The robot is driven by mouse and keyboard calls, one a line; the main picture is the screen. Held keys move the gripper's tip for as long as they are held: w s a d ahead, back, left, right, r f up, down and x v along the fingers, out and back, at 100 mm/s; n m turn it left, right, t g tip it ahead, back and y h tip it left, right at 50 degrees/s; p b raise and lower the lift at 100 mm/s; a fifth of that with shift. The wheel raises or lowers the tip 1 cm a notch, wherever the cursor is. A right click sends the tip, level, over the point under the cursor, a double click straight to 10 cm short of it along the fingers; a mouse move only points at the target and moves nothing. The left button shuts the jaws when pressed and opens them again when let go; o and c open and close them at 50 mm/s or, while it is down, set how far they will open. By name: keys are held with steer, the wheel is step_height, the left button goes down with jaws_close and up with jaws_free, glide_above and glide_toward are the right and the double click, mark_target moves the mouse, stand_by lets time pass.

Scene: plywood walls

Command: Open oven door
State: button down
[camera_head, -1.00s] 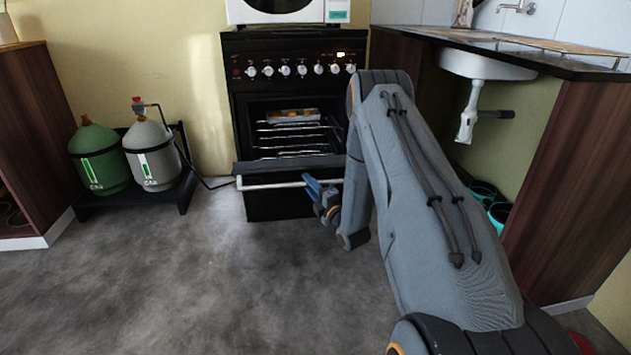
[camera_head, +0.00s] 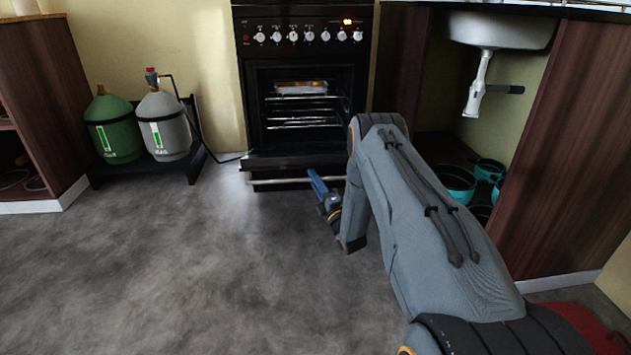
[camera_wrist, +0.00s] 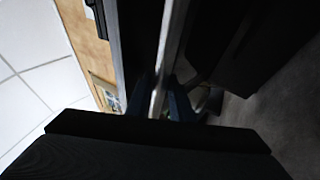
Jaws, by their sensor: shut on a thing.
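The black oven (camera_head: 305,85) stands against the back wall, its cavity exposed with wire racks and a tray of food inside. Its door (camera_head: 292,160) is swung far down, low in front of the cavity. The metal handle bar (camera_head: 280,183) runs along the door's front edge. My gripper (camera_head: 318,185) is at the right part of the handle, shut on it. In the wrist view the blue fingers (camera_wrist: 160,100) lie on both sides of the handle bar (camera_wrist: 172,50). My arm covers part of the oven's right side.
Green (camera_head: 112,128) and grey (camera_head: 163,125) gas cylinders stand on a dark stand at the left. A sink drain pipe (camera_head: 478,88) and teal pots (camera_head: 457,182) are at the right beside a wooden cabinet panel. The grey floor (camera_head: 190,260) in front is clear.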

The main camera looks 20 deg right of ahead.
steer(key=shift+w, duration=0.2)
steer(key=c, duration=1.6)
jaws_free()
steer(key=shift+a, duration=0.1)
steer(key=shift+c, duration=0.2)
steer(key=shift+s, duration=0.1)
steer(key=shift+s, duration=0.25)
steer(key=p+v, duration=0.3)
steer(key=v, duration=0.4)
steer(key=shift+f, duration=0.3)
steer(key=shift+s, duration=0.1)
steer(key=shift+f, duration=0.1)
